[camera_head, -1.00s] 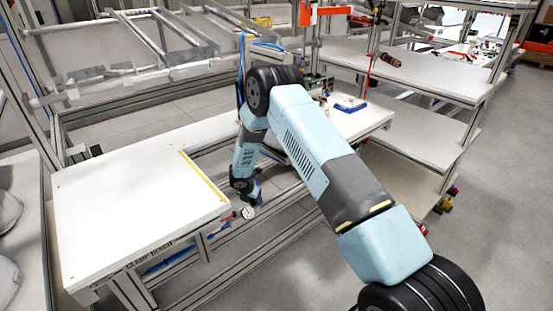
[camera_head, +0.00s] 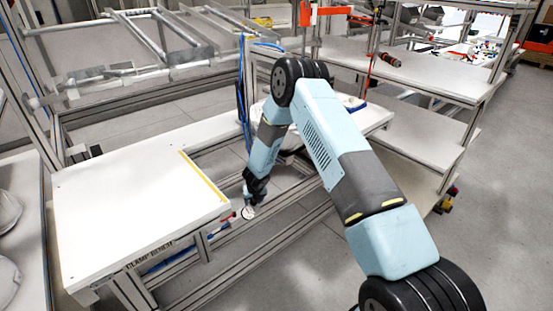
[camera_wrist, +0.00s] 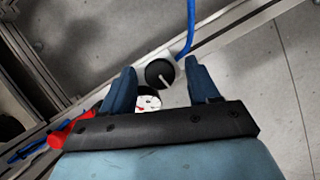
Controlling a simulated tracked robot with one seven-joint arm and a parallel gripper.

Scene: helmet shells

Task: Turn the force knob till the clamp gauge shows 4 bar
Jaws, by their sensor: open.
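The force knob (camera_wrist: 159,73) is a round black knob with a pale line across it, in the wrist view. It lies between and beyond the two blue fingers of my gripper (camera_wrist: 161,78), which are apart with nothing held between them. The clamp gauge (camera_wrist: 148,103) is a white dial just below the knob, partly hidden by my gripper's black bar; its reading is too small to tell. In the head view the gauge (camera_head: 248,212) is a small white disc at the bench's front edge, just below my gripper (camera_head: 250,200). The knob cannot be made out there.
A red handle (camera_wrist: 72,130) is left of the gauge, and a blue hose (camera_wrist: 187,30) rises above the knob. The white clamp bench (camera_head: 125,210) stands left of my gripper, with an aluminium frame below. Open floor (camera_head: 480,240) lies at the right.

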